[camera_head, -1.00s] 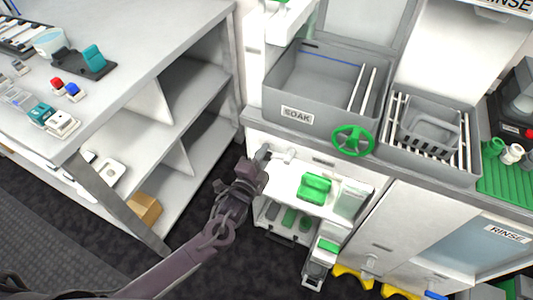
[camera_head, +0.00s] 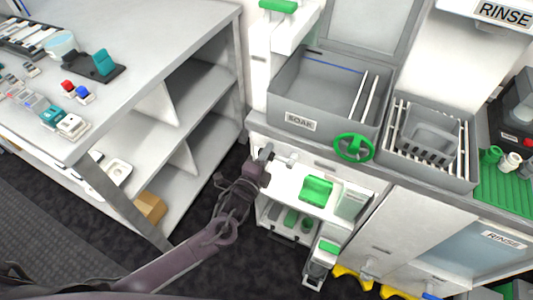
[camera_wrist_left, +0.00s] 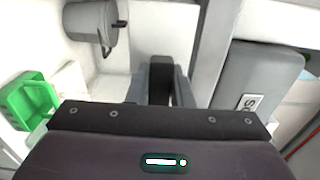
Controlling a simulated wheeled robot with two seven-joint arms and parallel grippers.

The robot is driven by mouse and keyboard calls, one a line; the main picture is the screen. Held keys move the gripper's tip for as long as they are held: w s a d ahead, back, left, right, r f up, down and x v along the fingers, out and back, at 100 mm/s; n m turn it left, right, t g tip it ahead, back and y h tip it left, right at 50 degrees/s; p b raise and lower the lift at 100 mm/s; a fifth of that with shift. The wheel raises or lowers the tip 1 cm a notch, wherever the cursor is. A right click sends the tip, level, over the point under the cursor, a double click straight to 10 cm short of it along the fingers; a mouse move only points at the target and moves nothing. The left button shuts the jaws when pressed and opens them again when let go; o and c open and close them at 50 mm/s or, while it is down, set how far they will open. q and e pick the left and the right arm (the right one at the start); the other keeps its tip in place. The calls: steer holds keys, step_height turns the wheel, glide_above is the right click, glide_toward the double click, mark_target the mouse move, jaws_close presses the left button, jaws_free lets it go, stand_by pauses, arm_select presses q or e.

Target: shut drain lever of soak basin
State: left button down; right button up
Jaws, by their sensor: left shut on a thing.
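The grey soak basin (camera_head: 340,88), labelled SOAK, stands on the counter with its lid raised. My left gripper (camera_head: 265,153) is below the basin's front left corner, at the front of the cabinet. In the left wrist view its grey fingers (camera_wrist_left: 160,82) are shut around a dark, narrow bar (camera_wrist_left: 162,92), which appears to be the drain lever. The lever's pivot is hidden by the gripper, and its angle is hard to tell. The SOAK label (camera_wrist_left: 250,104) shows to the right of the fingers there. My right gripper is not in view.
A green handwheel (camera_head: 353,147) sits on the counter front, right of my gripper. Below are a green block (camera_head: 315,189) on a white shelf and a small opened unit (camera_head: 321,262). A grey shelf table (camera_head: 195,95) stands to the left.

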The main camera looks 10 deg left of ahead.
arm_select(q)
steer(key=c, duration=1.3)
jaws_free()
steer(key=v, duration=0.8)
steer(key=shift+r, duration=0.1)
steer(key=s+a+f+n+g+y, duration=0.2)
steer(key=s+a+f+n+g, duration=0.15)
steer(key=f, duration=0.65)
steer(key=s+a+f+n+g+y, duration=0.15)
steer(key=s+a+f+n, duration=0.3)
steer(key=f, duration=0.55)
steer(key=s+a+f+n+g+y, duration=0.25)
steer(key=a+f, duration=0.25)
steer(key=f, duration=0.5)
steer(key=s+f+n+g, duration=0.3)
steer(key=s+f, duration=0.1)
steer(key=s, duration=0.5)
steer(key=s+f+n+g, duration=0.2)
steer(key=s+f+n, duration=0.1)
steer(key=s, duration=0.6)
steer(key=s+f+n+g, duration=0.3)
steer(key=s+f, duration=0.2)
steer(key=s, duration=0.4)
steer(key=shift+s+a+f+g, duration=0.3)
steer(key=shift+s+g, duration=0.05)
